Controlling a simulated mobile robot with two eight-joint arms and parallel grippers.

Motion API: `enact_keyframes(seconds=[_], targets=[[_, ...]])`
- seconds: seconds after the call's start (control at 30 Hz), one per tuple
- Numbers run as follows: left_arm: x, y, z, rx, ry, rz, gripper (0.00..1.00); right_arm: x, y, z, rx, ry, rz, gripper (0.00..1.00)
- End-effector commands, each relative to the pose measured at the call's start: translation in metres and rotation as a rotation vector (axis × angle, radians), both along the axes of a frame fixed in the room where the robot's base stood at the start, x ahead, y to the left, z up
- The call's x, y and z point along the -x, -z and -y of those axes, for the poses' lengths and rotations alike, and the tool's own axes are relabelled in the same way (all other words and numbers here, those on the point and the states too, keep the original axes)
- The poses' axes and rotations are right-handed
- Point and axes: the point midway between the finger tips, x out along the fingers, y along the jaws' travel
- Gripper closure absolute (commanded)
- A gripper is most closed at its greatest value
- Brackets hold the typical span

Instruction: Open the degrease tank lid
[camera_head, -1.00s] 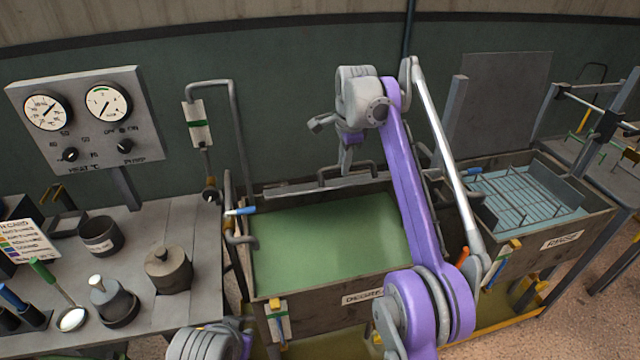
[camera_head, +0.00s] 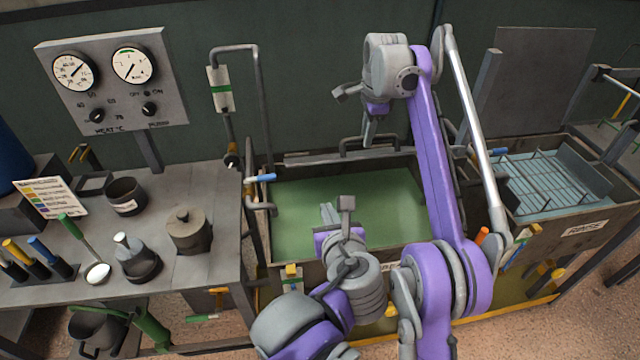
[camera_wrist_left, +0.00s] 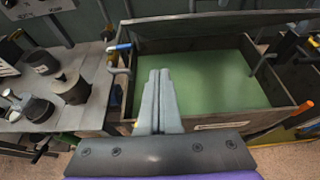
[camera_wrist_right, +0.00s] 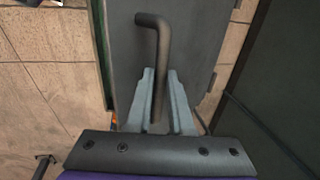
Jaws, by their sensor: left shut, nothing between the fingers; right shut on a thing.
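The degrease tank (camera_head: 300,262) stands in the middle of the head view, uncovered over green liquid. Its grey lid (camera_head: 308,157) shows as a narrow strip along the back rim and looks raised; its exact tilt is hard to tell. A dark bar handle (camera_head: 385,139) is on it. My right gripper (camera_head: 369,130) is at the handle. In the right wrist view it is shut on the bent bar (camera_wrist_right: 153,22) in front of the grey lid panel (camera_wrist_right: 190,50). My left gripper (camera_head: 328,212) is shut and empty above the tank's front part; its closed fingers show in the left wrist view (camera_wrist_left: 160,75).
The rinse tank (camera_head: 540,225) with a wire rack is at the right. A bench (camera_head: 215,265) with pots and a ladle is at the left, below a gauge panel (camera_head: 165,85). A bent pipe with a blue handle (camera_head: 262,178) stands by the tank's left side.

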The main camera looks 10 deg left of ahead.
Motion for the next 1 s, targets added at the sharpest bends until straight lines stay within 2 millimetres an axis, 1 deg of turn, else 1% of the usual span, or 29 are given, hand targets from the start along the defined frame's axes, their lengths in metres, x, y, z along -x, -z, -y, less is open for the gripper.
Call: enact_keyframes(seconds=[0.03,0.17,0.4,0.53,0.6,0.73,0.87,1.0], targets=[[-0.003,0.002,-0.001,-0.008,0.001,-0.001,1.00,-0.003,0.003,-0.002,-0.004,-0.001,0.005,1.00],[-0.019,0.009,-0.007,-0.009,-0.002,-0.001,1.00,-0.003,0.003,-0.002,-0.004,-0.001,0.005,1.00],[-0.065,0.029,-0.022,-0.006,-0.003,-0.001,1.00,-0.002,0.003,-0.002,-0.003,-0.002,0.005,1.00],[-0.088,0.039,-0.029,-0.005,-0.002,-0.001,1.00,-0.002,0.003,-0.002,-0.004,-0.002,0.006,1.00],[-0.094,0.028,-0.031,-0.006,0.001,-0.001,1.00,-0.003,0.003,-0.002,-0.004,-0.001,0.006,1.00],[-0.103,0.015,-0.034,-0.004,0.000,-0.001,1.00,-0.003,0.003,-0.002,-0.003,-0.001,0.005,1.00],[-0.107,0.008,-0.035,-0.004,0.001,-0.001,1.00,-0.002,0.003,-0.002,-0.003,-0.001,0.005,1.00],[-0.108,0.007,-0.035,-0.004,0.002,-0.001,1.00,-0.002,0.003,-0.002,-0.003,-0.001,0.005,1.00]])
